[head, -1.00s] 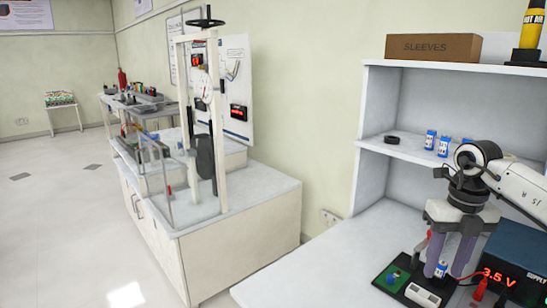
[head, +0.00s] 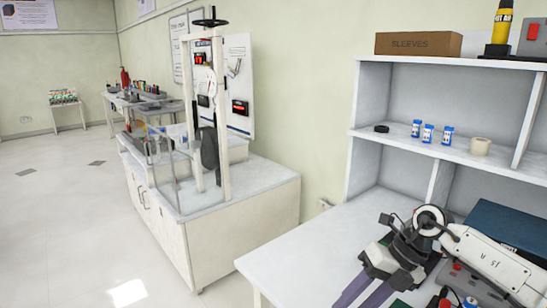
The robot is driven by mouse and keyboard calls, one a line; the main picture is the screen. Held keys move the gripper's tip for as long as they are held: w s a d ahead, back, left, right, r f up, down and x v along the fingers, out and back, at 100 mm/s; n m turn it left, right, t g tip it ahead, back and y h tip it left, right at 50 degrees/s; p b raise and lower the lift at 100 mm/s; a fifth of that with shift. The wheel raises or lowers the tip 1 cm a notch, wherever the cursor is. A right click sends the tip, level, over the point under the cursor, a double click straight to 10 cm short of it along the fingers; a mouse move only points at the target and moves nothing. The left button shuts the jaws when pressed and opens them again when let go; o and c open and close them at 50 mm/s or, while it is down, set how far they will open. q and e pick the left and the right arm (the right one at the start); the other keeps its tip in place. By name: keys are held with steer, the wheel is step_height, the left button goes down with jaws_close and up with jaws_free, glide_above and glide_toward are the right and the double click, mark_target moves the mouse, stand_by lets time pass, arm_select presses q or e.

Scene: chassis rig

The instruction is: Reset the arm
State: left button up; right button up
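My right arm (head: 490,262) comes in from the right, above the white bench. Its gripper (head: 362,291) points down and left, towards the front of the bench. Its two dark purple fingers are spread apart, with bare bench showing between them and nothing held. The fingertips run near or past the bottom of the picture. My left gripper is not in view. A small blue and white cell (head: 470,301) shows at the bottom edge, below my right arm. Most of the green board (head: 400,304) there is cut off or hidden by my arm.
A dark teal supply box (head: 507,226) stands behind my arm. The shelf (head: 390,146) holds a black ring (head: 382,129), three blue and white cells (head: 428,133) and a pale roll (head: 480,146). A sleeves box (head: 418,44) sits on top. The bench's left part is clear.

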steer(key=s+a+m+t+y+b, duration=0.1)
steer(key=s+a+m+t+y, duration=0.25)
steer(key=a+y, duration=0.45)
steer(key=s+a+m+t+y+b, duration=0.25)
steer(key=a+m+y, duration=0.2)
steer(key=a, duration=0.75)
steer(key=s+d+f+m+t+h+b, duration=0.2)
steer(key=d+f+m+t+h, duration=0.95)
steer(key=m, duration=0.75)
steer(key=s+d+f+m+g+h, duration=0.2)
steer(key=s+d+f+m+g, duration=0.1)
steer(key=s+f, duration=0.6)
steer(key=s+d+f+m+g+h+b, duration=0.1)
steer(key=s+d+f+m+g, duration=0.3)
steer(key=s+f, duration=0.4)
steer(key=shift+s+f+m+g+h, duration=0.4)
steer(key=shift+f+m+g+h, duration=0.2)
steer(key=shift+f+g+h, duration=0.25)
steer(key=shift+w+d, duration=0.1)
